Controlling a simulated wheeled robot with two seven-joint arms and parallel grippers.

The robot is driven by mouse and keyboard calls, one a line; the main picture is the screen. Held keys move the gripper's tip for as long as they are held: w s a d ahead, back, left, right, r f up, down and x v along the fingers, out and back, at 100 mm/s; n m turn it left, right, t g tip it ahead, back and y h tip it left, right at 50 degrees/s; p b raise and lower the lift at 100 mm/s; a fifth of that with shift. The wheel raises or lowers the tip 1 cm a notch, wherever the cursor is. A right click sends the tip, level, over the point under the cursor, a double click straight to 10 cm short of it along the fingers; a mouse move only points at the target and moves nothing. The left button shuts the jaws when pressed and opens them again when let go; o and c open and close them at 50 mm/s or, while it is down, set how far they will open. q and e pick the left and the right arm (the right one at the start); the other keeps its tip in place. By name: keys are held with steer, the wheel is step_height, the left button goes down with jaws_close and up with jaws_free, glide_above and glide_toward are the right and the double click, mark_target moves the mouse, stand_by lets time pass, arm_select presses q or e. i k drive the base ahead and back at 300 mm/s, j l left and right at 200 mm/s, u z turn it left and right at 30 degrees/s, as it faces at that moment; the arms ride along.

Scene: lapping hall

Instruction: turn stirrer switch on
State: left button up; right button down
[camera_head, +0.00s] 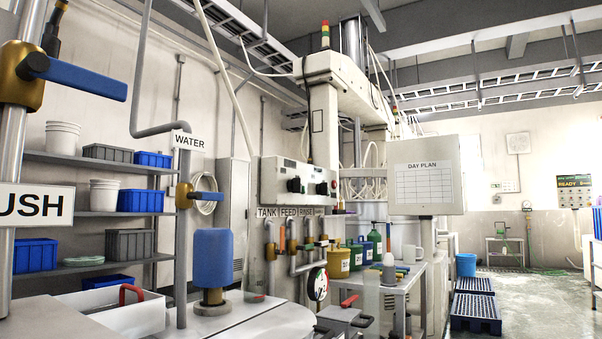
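A pale control box (292,183) stands on the left of the big machine, with black rotary knobs and small indicators on its front. One black knob (295,185) is at its middle and another black knob (321,188) is at its right. Their labels are too small to read, so I cannot tell which, if any, is the stirrer switch or how it is set. A blue upright motor-like cylinder (212,258) stands on a round tank top (245,318) in front of the box. Neither of my grippers shows in the head view.
A pipe with a blue lever valve (75,76) stands close at the left. Another pipe has a WATER sign (189,141). Several small valves and a pressure gauge (317,285) sit below the box. A bench (400,282) holds jugs. Open floor (520,300) lies at the right.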

mark_target(293, 186)
steer(key=i+l, duration=0.15)
steer(key=l, duration=0.25)
steer(key=i+l, duration=0.1)
steer(key=l, duration=0.3)
steer(key=i+l+u, duration=0.1)
steer(key=l, duration=0.3)
steer(key=i+l, duration=0.2)
steer(key=l, duration=0.2)
steer(key=i+l, duration=0.1)
steer(key=l, duration=0.3)
steer(key=i+l+u, duration=0.1)
steer(key=l, duration=0.3)
